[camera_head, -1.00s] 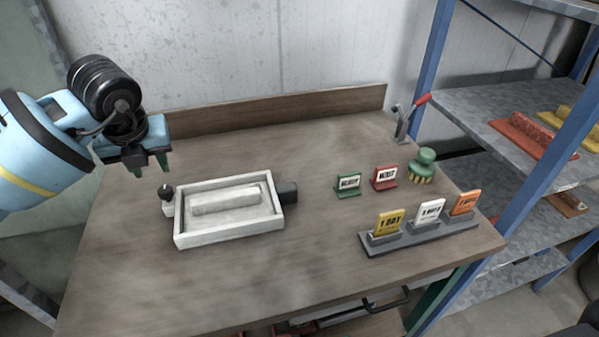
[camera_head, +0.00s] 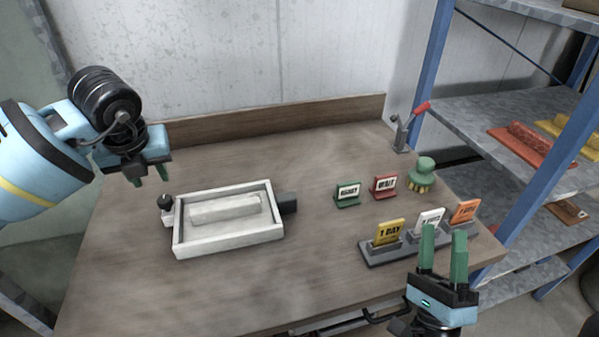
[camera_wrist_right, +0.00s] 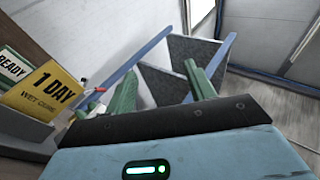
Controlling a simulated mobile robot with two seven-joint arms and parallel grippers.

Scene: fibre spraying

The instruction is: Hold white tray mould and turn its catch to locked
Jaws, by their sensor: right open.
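The white tray mould (camera_head: 228,245) lies on the table left of centre, with a raised white bar inside. A small black ball knob (camera_head: 165,201) on a white mount sits at its left end, and a black block-like grip (camera_head: 287,203) sticks out of its right end. Which of these is the catch, and its setting, I cannot tell. My left gripper (camera_head: 150,175) hangs above the table, beyond and left of the mould, fingers apart and empty. My right gripper (camera_head: 443,254) is open and empty at the table's front right, clear of the mould; its fingers also show in the right wrist view (camera_wrist_right: 160,93).
A grey rack (camera_head: 390,253) with yellow, white and orange cards stands beside my right gripper. Green (camera_head: 347,195) and red (camera_head: 384,187) signs, a green brush (camera_head: 422,175) and a red-handled clamp (camera_head: 406,130) stand behind. Blue-framed shelves (camera_head: 460,115) are at right. Table front-left is clear.

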